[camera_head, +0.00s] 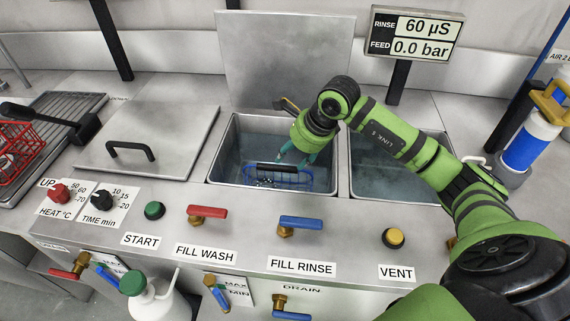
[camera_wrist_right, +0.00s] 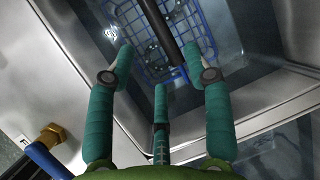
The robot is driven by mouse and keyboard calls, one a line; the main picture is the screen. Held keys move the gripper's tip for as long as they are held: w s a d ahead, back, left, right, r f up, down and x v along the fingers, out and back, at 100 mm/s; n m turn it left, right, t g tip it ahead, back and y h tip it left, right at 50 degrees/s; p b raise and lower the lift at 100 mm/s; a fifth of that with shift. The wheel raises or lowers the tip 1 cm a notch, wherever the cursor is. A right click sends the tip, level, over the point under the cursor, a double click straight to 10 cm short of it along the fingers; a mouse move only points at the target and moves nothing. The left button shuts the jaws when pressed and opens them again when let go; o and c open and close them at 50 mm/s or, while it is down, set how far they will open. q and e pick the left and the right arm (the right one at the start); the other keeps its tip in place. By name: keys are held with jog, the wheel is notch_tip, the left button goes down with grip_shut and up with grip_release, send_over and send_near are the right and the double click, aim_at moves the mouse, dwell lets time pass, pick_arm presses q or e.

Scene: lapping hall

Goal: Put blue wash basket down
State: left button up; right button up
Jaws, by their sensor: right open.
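The blue wash basket (camera_head: 293,179) is a wire basket with a dark bar handle, low in the left open basin (camera_head: 218,160) of the bench. Small parts seem to lie in it. In the right wrist view the basket (camera_wrist_right: 204,40) shows below its dark handle (camera_wrist_right: 162,32), which runs ahead of the fingertips. My right gripper (camera_head: 295,158) reaches down into the basin just above the basket. Its teal fingers (camera_wrist_right: 163,62) are spread open on either side of the handle's line, with nothing between them. My left gripper is not in view.
A second basin (camera_head: 375,182) with liquid lies to the right, partly behind my arm. A closed lid with a black handle (camera_head: 131,150) covers the left part. A red basket (camera_head: 18,150) stands on the far-left rack. Valves and knobs line the front edge.

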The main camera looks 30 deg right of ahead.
jog(key=shift+v, duration=1.65)
